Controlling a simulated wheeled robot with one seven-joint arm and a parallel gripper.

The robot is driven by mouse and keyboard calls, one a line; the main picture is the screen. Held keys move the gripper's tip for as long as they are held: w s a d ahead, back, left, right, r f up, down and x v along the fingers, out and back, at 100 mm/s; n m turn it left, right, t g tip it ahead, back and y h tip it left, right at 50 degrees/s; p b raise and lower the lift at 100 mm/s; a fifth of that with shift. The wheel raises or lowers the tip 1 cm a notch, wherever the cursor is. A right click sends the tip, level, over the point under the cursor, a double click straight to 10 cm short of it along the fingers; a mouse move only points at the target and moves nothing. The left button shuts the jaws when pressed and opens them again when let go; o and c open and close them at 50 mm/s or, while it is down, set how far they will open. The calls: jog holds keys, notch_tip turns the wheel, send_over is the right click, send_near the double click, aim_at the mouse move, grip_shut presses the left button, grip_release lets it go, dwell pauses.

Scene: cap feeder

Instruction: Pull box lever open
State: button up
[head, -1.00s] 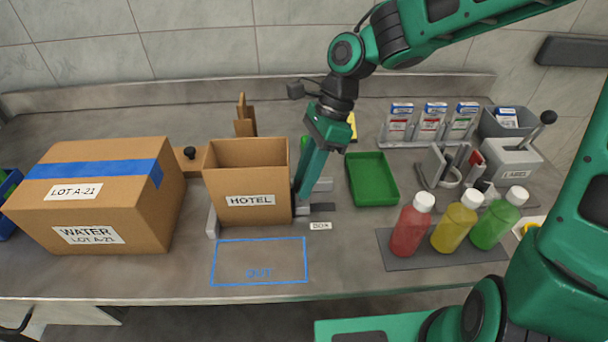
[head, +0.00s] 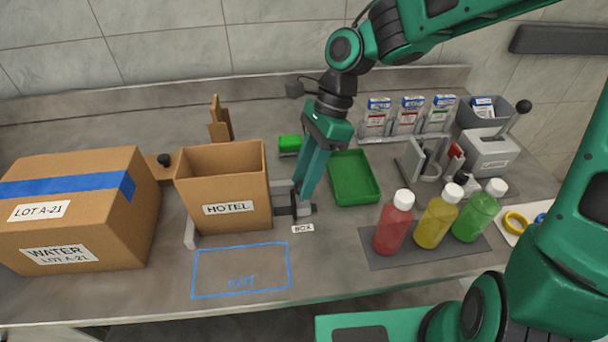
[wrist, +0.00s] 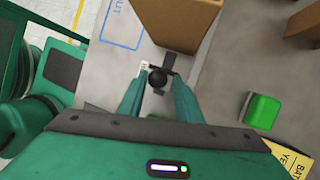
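The HOTEL box (head: 222,208) is an open-topped brown carton on the counter; it also shows at the top of the wrist view (wrist: 176,22). The lever shows in the wrist view as a round black knob (wrist: 157,78) on a dark bar beside the box. My gripper (head: 303,209) points down at the lever, right of the box and behind the small BOX label (head: 302,229). In the wrist view my gripper's fingers (wrist: 157,76) close in on both sides of the knob. The fingers partly hide the lever in the head view.
A large WATER carton (head: 75,215) stands left. A green tray (head: 355,180) is close to my gripper's right. Red (head: 393,228), yellow (head: 437,222) and green (head: 478,216) bottles stand front right. A blue OUT outline (head: 240,270) on the counter is empty.

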jog(key=v, duration=1)
jog(key=shift+r, duration=0.3)
jog(key=shift+w+d, duration=0.1)
jog(key=shift+w, duration=0.05)
